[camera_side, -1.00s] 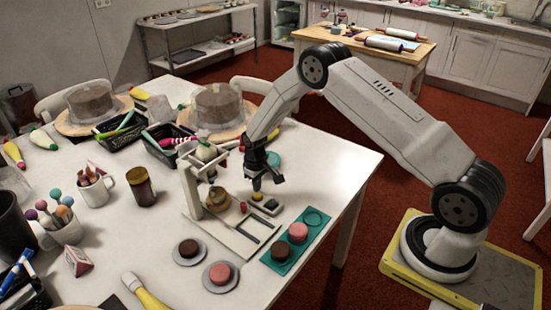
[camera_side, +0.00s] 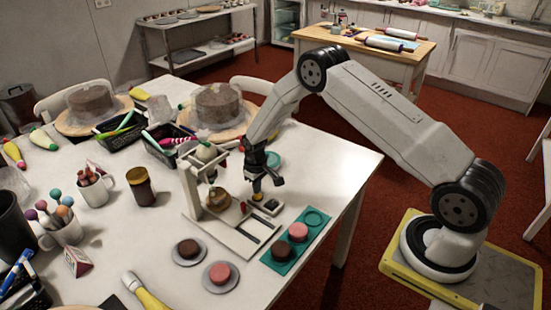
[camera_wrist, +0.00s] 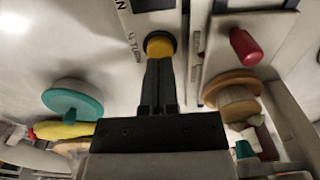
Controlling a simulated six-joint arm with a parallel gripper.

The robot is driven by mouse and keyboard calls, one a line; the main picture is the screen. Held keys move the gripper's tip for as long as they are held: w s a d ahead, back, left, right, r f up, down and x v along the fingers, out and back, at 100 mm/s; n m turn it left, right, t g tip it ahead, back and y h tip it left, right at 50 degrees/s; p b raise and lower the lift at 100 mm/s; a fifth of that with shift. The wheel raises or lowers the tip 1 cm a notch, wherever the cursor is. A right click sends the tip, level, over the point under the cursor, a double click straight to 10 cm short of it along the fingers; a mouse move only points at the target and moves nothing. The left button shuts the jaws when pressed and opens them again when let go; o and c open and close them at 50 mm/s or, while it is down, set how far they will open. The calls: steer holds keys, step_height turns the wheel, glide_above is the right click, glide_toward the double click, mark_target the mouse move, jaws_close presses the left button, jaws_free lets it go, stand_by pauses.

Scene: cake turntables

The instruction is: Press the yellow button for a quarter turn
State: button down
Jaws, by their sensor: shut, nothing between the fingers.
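The yellow button (camera_wrist: 160,43) sits in a dark round surround on a white panel, with lettering reading "TURN" beside it. In the side view it is mostly hidden at my fingertips. My gripper (camera_wrist: 159,62) is shut and empty, pointing down. Its fingertips overlap the button's near edge in the wrist view; I cannot tell whether they touch it. In the side view my gripper (camera_side: 258,190) is low over the panel, beside the white stand (camera_side: 190,190). A small round brown turntable piece (camera_side: 218,200) sits under the stand's arm.
A teal tray (camera_side: 313,217) with a pink and a brown cake lies to the right. Pink and brown cakes on grey discs (camera_side: 204,257) stand in front. A teal disc (camera_wrist: 72,97) and red knob (camera_wrist: 245,46) flank my gripper. Large cakes and black baskets stand behind.

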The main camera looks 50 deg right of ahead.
steer(key=shift+f, duration=0.3)
steer(key=shift+f, duration=0.35)
steer(key=shift+f, duration=0.25)
steer(key=shift+r, duration=0.15)
stand_by(0.4)
steer(key=shift+r, duration=3.4)
